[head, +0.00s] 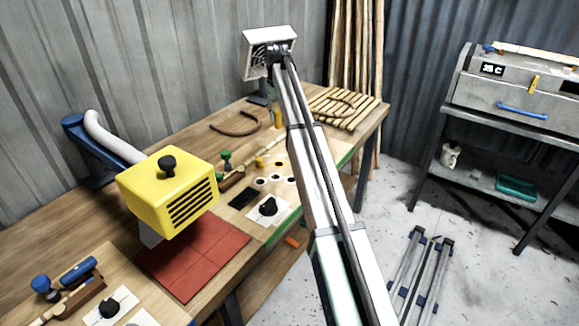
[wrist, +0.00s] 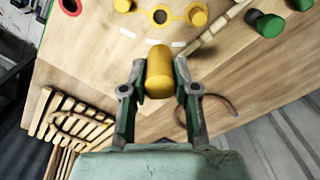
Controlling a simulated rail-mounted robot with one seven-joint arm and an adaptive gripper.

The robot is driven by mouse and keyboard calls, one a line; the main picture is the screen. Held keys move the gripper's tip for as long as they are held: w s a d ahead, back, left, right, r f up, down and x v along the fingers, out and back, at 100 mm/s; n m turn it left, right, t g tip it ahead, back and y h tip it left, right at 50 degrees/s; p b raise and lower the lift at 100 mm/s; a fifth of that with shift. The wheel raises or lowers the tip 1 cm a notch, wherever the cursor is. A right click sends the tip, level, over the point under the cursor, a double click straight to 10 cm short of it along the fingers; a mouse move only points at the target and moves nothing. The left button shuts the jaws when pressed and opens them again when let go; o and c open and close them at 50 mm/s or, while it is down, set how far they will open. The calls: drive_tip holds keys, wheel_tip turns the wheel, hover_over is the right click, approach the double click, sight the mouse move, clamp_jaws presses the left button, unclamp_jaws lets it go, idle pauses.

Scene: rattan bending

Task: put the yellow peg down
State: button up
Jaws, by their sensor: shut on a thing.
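In the wrist view my gripper (wrist: 160,88) is shut on a yellow peg (wrist: 159,72), with one finger on either side of it. The wooden bench top (wrist: 110,65) lies beyond the peg. I cannot tell whether the peg's hidden end touches anything. A yellow ring around a dark hole (wrist: 160,17) lies beyond it, between two other yellow pieces (wrist: 122,5) and (wrist: 197,14). In the head view my arm crosses the bench and my gripper cannot be made out.
A slatted rack (head: 345,108) and a curved brown rattan piece (head: 234,124) lie on the bench. A white grilled unit (head: 256,60) stands at the back. A yellow machine (head: 165,188) stands by red tiles (head: 195,255). Green-topped clamps (wrist: 270,25) show in the wrist view.

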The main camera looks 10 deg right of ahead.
wheel_tip(320, 180, down, 19)
drive_tip(key=p, duration=0.4)
drive_tip(key=shift+f, duration=0.15)
drive_tip(key=shift+f, duration=0.15)
drive_tip(key=o, duration=1)
drive_tip(key=shift+c, duration=0.2)
wheel_tip(320, 180, up, 12)
drive_tip(key=b, duration=0.2)
